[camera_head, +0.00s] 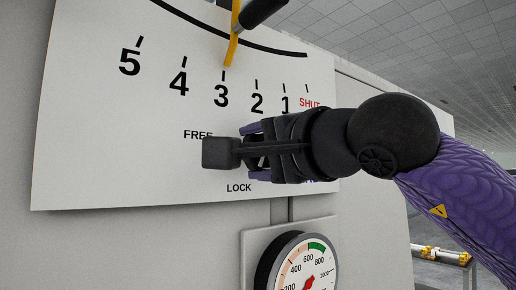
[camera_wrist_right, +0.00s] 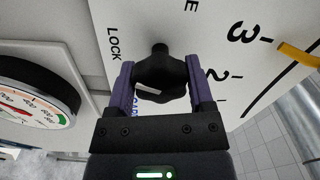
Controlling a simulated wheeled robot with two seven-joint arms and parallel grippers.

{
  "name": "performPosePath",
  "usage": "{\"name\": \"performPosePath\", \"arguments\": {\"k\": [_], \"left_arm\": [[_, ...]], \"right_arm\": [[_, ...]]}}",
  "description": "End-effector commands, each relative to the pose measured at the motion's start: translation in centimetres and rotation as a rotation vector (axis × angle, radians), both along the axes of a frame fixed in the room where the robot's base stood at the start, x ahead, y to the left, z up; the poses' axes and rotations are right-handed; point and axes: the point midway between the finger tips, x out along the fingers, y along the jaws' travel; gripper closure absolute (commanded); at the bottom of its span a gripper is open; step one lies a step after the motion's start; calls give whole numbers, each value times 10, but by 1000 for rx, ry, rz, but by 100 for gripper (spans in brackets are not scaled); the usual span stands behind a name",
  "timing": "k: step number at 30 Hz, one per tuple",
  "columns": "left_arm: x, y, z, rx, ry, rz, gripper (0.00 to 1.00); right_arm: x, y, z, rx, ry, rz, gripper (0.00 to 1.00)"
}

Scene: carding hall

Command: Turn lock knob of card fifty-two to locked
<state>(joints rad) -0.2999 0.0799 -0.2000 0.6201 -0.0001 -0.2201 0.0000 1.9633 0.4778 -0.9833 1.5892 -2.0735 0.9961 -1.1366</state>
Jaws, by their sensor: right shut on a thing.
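The dark lobed lock knob (camera_wrist_right: 160,78) sits between the two purple fingers of my right gripper (camera_wrist_right: 160,85), with a pale mark on it. The gripper is shut on it. In the head view my right gripper (camera_head: 253,152) comes in from the right, against the white panel (camera_head: 80,170), and largely covers the knob. The label FREE (camera_head: 198,134) is above and left of the gripper, and LOCK (camera_head: 239,188) is just below it. I cannot tell exactly which setting the knob points to. My left gripper is not in view.
Above is a scale from 5 to SHUT with a yellow pointer (camera_head: 233,50) near 3 and a black handle (camera_head: 262,11). A round gauge (camera_head: 305,268) sits below the panel. A rack with yellow-ended rollers (camera_head: 440,254) stands at the far right.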

Motion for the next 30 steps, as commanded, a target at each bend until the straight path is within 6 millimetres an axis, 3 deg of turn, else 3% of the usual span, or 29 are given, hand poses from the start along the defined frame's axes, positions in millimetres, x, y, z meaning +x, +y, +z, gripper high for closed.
{"name": "performPosePath", "arguments": {"k": [13, 30], "left_arm": [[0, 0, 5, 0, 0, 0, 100], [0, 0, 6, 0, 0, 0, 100]], "right_arm": [[0, 0, -1, -229, -163, 0, 91], [1, 0, -3, -293, -205, 1, 91]]}}
